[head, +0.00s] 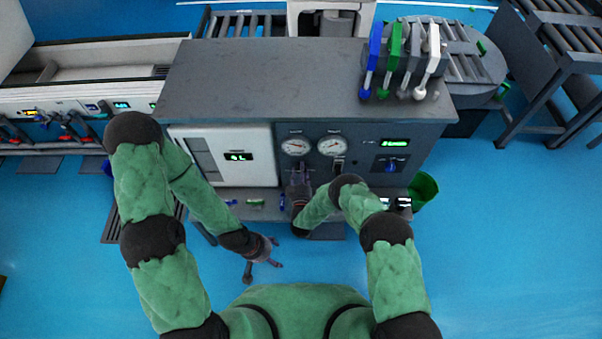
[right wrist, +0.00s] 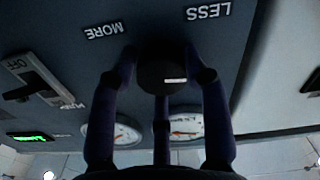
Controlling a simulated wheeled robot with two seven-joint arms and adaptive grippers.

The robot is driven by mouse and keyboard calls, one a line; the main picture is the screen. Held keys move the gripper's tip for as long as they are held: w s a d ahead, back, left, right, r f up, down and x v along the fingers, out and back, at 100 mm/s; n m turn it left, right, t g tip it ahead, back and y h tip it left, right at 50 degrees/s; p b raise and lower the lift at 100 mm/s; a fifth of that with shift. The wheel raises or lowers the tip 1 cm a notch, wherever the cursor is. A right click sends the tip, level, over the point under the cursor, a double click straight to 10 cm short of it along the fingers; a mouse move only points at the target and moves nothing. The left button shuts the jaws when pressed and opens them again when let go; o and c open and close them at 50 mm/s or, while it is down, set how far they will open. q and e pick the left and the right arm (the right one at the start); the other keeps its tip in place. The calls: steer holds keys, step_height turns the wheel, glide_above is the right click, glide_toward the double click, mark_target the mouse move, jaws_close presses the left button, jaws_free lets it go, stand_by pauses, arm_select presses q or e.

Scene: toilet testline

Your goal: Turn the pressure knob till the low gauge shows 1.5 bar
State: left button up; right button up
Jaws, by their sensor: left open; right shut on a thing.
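The pressure knob (right wrist: 163,68) is dark and round with a white mark, between the words MORE and LESS in the right wrist view. My right gripper (head: 299,180) is shut on it, fingers around its sides. In the head view the gripper hides the knob. Two white round gauges, a left one (head: 295,146) and a right one (head: 332,146), sit above the gripper on the dark panel. They also show in the right wrist view (right wrist: 187,126), partly behind the fingers. Their labels and readings are too small to tell. My left gripper (head: 262,262) is open and empty, low over the floor.
A switch marked OFF (right wrist: 35,80) is beside the knob. The panel also has a green display (head: 395,142) and a blue knob (head: 391,167). A green bin (head: 424,187) stands at right.

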steer(key=shift+s+f+n, duration=0.3)
steer(key=shift+f+n, duration=0.15)
steer(key=shift+n, duration=0.15)
steer(key=o, duration=1.1)
steer(key=shift+w+r, duration=0.15)
steer(key=s, duration=1.2)
